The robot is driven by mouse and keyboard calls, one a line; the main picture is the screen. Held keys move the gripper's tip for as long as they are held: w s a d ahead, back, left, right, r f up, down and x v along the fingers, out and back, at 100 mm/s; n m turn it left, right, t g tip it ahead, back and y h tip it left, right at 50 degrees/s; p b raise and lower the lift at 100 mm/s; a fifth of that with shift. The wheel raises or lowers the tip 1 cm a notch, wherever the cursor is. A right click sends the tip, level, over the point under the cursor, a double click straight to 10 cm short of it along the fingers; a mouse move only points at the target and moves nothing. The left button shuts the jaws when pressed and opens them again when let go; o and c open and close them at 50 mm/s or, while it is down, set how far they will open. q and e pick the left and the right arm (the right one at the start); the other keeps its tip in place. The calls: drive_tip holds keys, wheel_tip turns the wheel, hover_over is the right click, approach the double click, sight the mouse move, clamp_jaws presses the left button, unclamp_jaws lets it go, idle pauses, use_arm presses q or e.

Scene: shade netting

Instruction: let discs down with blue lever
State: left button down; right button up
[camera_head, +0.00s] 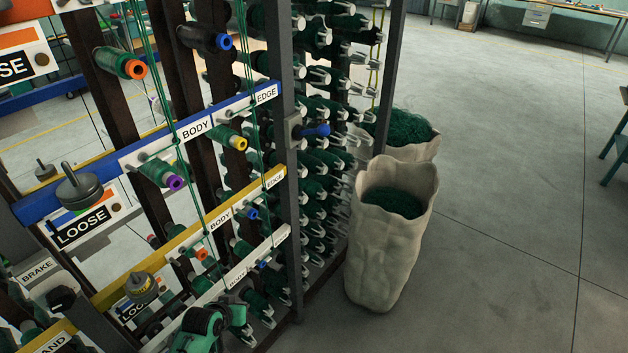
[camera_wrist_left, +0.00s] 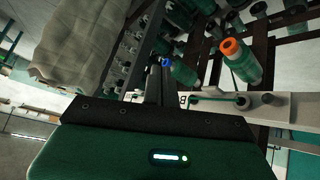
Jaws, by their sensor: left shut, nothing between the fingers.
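The blue lever (camera_head: 312,131) is a short handle with a round knob on the grey upright post. It points to the right, roughly level. A grey disc weight (camera_head: 80,190) with a stem sits at the blue rail on the left.
A rack of green yarn cones (camera_head: 320,160) stands behind the post. Two pale sacks of green material, the nearer one (camera_head: 385,240) in front, stand right of it. Strands run up past the rails. The floor (camera_head: 510,180) on the right is clear.

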use_arm(q)
drive_tip(key=w+d+r+m+t+h+b, duration=0.1)
drive_tip(key=w+d+r+t+h, duration=0.1)
drive_tip(key=r, duration=1.4)
drive_tip(key=w+d+r+m+t+h+b, duration=0.1)
drive_tip(key=w+d+r+t+h, duration=0.1)
drive_tip(key=r, duration=1.5)
drive_tip(key=w+d+r+m+t+h+b, duration=0.1)
drive_tip(key=w+d+r+m+h, duration=0.1)
drive_tip(key=r, duration=1.5)
drive_tip(key=shift+w+d+t+h, duration=0.4)
drive_tip(key=shift+w+d+h, duration=0.2)
drive_tip(key=shift+h, duration=0.4)
drive_tip(key=p, duration=0.6)
hover_over(314, 133)
drive_tip(key=s+a, duration=0.1)
drive_tip(key=s, duration=0.2)
drive_tip(key=shift+d+f+p, duration=0.25)
drive_tip(key=shift+f+p, duration=0.1)
drive_tip(key=shift+f, duration=0.9)
drive_tip(key=shift+d+f+p, duration=0.25)
drive_tip(key=shift+f+p, duration=0.05)
drive_tip(key=shift+f, duration=0.9)
